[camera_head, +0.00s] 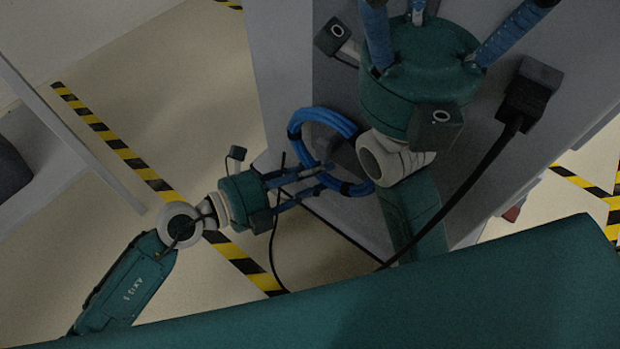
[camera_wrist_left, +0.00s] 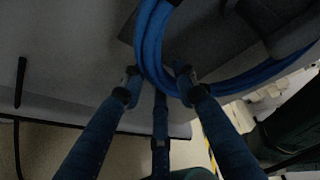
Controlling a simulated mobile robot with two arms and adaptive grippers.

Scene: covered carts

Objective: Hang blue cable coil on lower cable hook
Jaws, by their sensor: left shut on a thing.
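The blue cable coil (camera_head: 322,114) is a ring with dark ties, upright against the grey cart panel in the head view. My left gripper (camera_head: 330,178) is shut on its lower part. In the left wrist view the coil (camera_wrist_left: 152,45) passes between the fingertips of this gripper (camera_wrist_left: 158,85). A dark grey piece (camera_head: 346,158) shows within the ring, perhaps the lower hook; it also shows in the wrist view (camera_wrist_left: 205,38). I cannot tell whether the coil rests on it. My right gripper (camera_head: 455,12) has its fingers spread and looks empty; its tips are cut off by the frame's top edge.
A grey cart panel (camera_head: 285,60) stands behind the coil. A black block (camera_head: 530,92) with a black cable is at the right, near my right gripper. The floor (camera_head: 190,80) at the left is clear, with yellow-black tape (camera_head: 120,145).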

